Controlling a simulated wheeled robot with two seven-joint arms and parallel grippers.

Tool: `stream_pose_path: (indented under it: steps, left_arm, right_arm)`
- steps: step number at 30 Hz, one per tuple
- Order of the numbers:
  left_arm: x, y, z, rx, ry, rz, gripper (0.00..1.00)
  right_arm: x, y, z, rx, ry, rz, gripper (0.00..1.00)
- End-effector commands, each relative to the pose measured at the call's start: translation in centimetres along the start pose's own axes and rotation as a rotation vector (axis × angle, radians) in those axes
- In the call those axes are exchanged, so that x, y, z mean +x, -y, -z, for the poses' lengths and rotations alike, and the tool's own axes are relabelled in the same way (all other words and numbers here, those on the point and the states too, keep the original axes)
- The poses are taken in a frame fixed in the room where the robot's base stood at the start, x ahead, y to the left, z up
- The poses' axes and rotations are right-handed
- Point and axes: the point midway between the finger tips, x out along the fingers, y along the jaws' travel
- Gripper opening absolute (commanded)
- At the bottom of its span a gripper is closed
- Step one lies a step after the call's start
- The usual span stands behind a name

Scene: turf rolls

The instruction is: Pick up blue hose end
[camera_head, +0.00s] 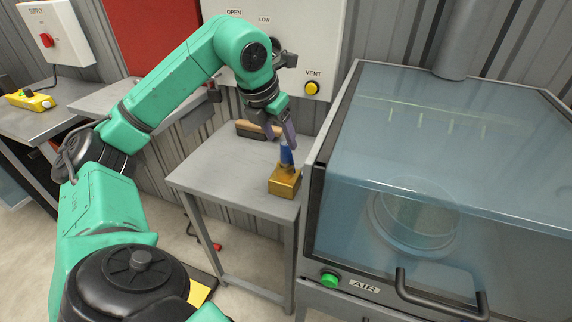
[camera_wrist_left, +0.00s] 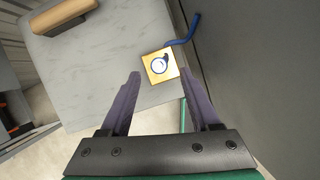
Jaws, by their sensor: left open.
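The blue hose end (camera_head: 287,156) stands upright on a gold block (camera_head: 285,181) on the grey table. In the left wrist view the gold block (camera_wrist_left: 151,73) carries a round pale part with blue around it, and a blue hose (camera_wrist_left: 185,34) curves away toward the cabinet side. My left gripper (camera_head: 283,136) is just above the blue hose end in the head view. In the left wrist view its two fingers (camera_wrist_left: 160,75) are apart, with the gold block showing between and beyond their tips. Nothing is held. My right gripper is not in view.
The grey table (camera_head: 220,172) is mostly clear. A wooden-handled brush (camera_head: 258,131) lies at its back. A clear-hooded cabinet (camera_head: 330,230) stands close on the right. A panel with a yellow VENT button (camera_head: 311,88) is behind.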

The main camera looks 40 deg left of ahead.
Motion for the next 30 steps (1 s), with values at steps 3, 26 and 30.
stream_pose_path:
  steps: [3,26,30]
  left_arm:
    - [1.9,-0.1,0.2,0.0,-0.004,-0.001,0.63]
    - [5.3,-0.1,0.1,0.001,0.001,0.002,0.0]
    - [5.2,-0.1,0.1,0.001,0.002,0.002,0.0]
  right_arm:
    - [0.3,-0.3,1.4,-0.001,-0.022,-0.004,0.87]
    - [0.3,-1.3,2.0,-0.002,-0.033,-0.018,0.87]
    - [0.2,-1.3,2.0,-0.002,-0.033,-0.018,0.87]
